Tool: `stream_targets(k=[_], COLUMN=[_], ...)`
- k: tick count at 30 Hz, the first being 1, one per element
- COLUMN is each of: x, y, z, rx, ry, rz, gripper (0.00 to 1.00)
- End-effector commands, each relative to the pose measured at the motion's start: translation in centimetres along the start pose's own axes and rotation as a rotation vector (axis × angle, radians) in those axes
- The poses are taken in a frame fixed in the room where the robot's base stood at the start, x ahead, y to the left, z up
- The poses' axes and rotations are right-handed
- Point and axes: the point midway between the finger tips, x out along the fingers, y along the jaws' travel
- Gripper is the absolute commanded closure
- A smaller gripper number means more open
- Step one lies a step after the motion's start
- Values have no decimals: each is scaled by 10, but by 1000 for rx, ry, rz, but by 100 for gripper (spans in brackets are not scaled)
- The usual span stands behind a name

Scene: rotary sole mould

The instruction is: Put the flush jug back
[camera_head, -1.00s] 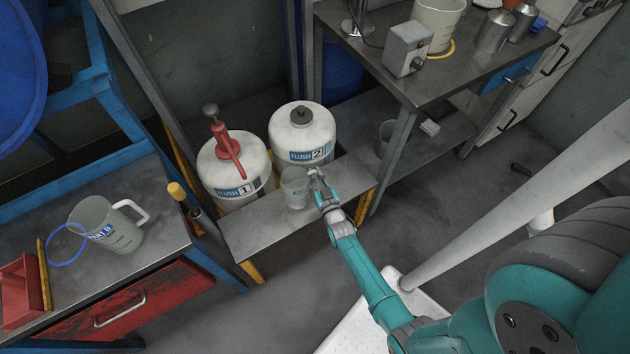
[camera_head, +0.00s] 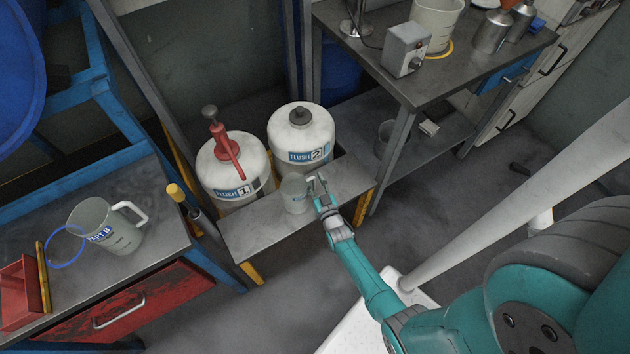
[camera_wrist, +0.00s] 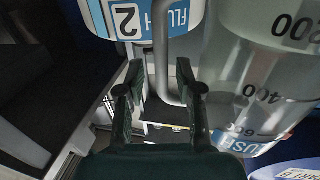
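The flush jug (camera_head: 294,195) is a clear, grey-tinted measuring jug. It stands upright on the narrow metal ledge (camera_head: 258,234) in front of the two flush drums. In the wrist view the jug (camera_wrist: 245,85) fills the right side, with volume marks and a blue label. Its handle (camera_wrist: 160,55) hangs between my fingers. My gripper (camera_head: 318,184) is at the jug's right side in the head view. In the wrist view my gripper (camera_wrist: 160,97) has its fingers spread, with gaps beside the handle.
Drum FLUSH 1 (camera_head: 220,168) with a red pump and drum FLUSH 2 (camera_head: 300,130) stand close behind the ledge. Another jug (camera_head: 100,225) with a blue ring beside it is on the left bench. A steel table (camera_head: 460,70) stands at the right. Floor in front is clear.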

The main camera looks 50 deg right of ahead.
Motion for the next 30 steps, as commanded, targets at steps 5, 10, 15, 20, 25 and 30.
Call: stream_targets(k=[5, 10, 15, 20, 25, 30], x=[0, -10, -41, -73, -101, -116], y=[0, 0, 0, 0, 0, 0], z=[-1, -2, -1, -2, -2, -3], rx=[0, 0, 0, 1, 0, -1], ry=[0, -1, -2, -1, -1, 1], rz=[0, 0, 0, 0, 0, 0], gripper=[64, 64, 64, 64, 64, 64])
